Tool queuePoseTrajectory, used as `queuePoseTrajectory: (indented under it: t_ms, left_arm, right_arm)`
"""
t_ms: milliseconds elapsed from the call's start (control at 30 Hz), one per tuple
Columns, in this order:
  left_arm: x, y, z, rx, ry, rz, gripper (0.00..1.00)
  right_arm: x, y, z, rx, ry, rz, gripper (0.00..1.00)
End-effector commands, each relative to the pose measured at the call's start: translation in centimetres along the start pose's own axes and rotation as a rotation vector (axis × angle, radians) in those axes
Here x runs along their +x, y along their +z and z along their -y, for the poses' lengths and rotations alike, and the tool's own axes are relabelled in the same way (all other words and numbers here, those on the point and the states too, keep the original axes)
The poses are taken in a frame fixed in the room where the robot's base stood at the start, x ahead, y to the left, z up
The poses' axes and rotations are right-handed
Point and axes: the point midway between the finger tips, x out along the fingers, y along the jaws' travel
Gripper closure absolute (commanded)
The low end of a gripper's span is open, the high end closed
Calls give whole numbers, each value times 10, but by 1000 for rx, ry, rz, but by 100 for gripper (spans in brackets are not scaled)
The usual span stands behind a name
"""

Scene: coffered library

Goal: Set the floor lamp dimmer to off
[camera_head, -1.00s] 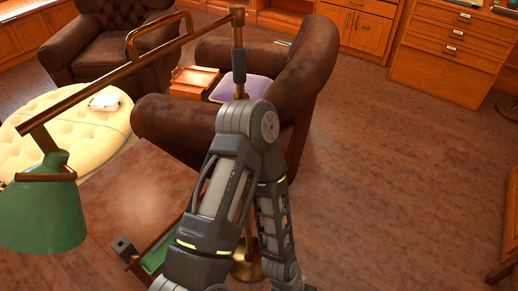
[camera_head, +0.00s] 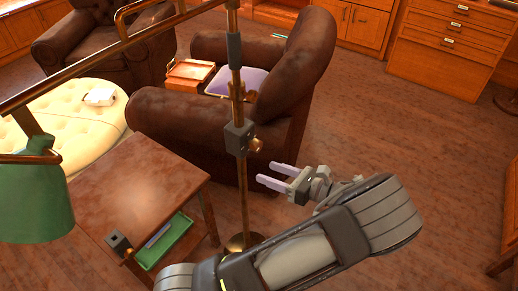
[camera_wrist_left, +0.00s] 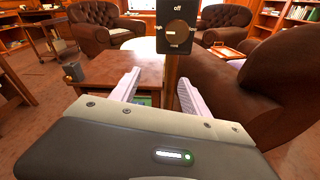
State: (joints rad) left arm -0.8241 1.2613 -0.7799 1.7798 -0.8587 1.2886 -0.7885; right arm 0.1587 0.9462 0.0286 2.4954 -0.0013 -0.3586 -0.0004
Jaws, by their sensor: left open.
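The floor lamp has a brass pole (camera_head: 238,95) and a green shade (camera_head: 35,205) at the left. Its dimmer is a dark box (camera_head: 236,138) on the pole, with a round brass knob (camera_head: 257,145). The wrist view shows the dimmer face (camera_wrist_left: 165,45) with "off" at the top and a brown knob (camera_wrist_left: 180,33); a pale mark on the knob points left. A lower label is too small to read. My left gripper (camera_head: 268,173) is open and empty, just below and right of the dimmer, apart from it. My right gripper is out of view.
A wooden side table (camera_head: 140,185) with a green tray (camera_head: 165,243) stands left of the pole. A brown armchair (camera_head: 175,120) is behind the pole. A cream ottoman (camera_head: 70,125) is at the left. Open floor (camera_head: 420,150) lies to the right.

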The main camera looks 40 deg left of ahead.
Motion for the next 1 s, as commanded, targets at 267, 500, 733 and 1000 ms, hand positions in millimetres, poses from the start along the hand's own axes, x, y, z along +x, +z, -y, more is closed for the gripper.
queuePoseTrajectory:
  t_ms: [267,500,733,1000]
  left_arm:
    - [-28,58,10,-10,-13,175,46]
    - [-26,57,10,-10,-12,170,46]
    - [-9,59,9,-7,-8,167,46]
    - [32,66,9,-9,-9,166,46]
  right_arm:
    - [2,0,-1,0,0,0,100]
    - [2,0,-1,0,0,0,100]
    - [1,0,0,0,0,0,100]
    - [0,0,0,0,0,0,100]
